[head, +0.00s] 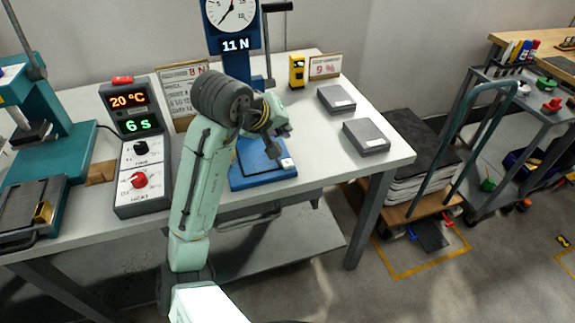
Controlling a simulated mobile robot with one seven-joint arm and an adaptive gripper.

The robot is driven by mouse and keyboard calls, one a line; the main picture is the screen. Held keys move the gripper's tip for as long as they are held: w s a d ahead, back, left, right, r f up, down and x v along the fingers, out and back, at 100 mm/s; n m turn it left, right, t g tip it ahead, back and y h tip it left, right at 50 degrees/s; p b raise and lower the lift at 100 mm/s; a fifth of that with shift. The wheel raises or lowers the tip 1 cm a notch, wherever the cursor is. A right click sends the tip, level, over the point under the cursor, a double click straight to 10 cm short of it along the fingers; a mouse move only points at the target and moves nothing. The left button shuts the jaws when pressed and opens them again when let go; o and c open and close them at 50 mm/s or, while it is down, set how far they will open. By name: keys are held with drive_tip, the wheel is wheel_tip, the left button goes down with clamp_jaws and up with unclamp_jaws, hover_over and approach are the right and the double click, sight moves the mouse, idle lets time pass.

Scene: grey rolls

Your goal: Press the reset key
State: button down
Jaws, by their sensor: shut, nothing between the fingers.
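My gripper (274,150) is shut and empty, pointing down over the blue base of the test stand (240,181). A small pale key (288,163) sits at the right edge of this base, just right of the fingertips. Any label on it is too small to read, so I cannot tell whether it is the reset key. I cannot tell if the fingertips touch the base. The stand has a round dial (231,12) and a display reading 11 N (236,44). My arm hides part of the stand.
Left of my arm stands a control box (143,176) with a red top button, 20 °C and 6 s displays and two knobs. A teal press (45,150) is far left. Two grey blocks (366,137) (336,99) lie on the right, near a yellow meter (297,70) and a 9 % sign (325,67).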

drive_tip(key=b, duration=0.4)
hover_over(284, 162)
wheel_tip(284, 162, down, 5)
drive_tip(key=shift+r, duration=0.15)
drive_tip(key=shift+f+b, duration=0.3)
drive_tip(key=shift+f, duration=0.55)
drive_tip(key=shift+f, duration=0.15)
drive_tip(key=shift+f, duration=0.3)
drive_tip(key=shift+f+b, duration=0.35)
drive_tip(key=shift+f, duration=0.15)
idle(0.8)
drive_tip(key=shift+r, duration=0.1)
drive_tip(key=shift+r+p, duration=0.85)
drive_tip(key=shift+p, duration=0.2)
drive_tip(key=shift+r, duration=0.1)
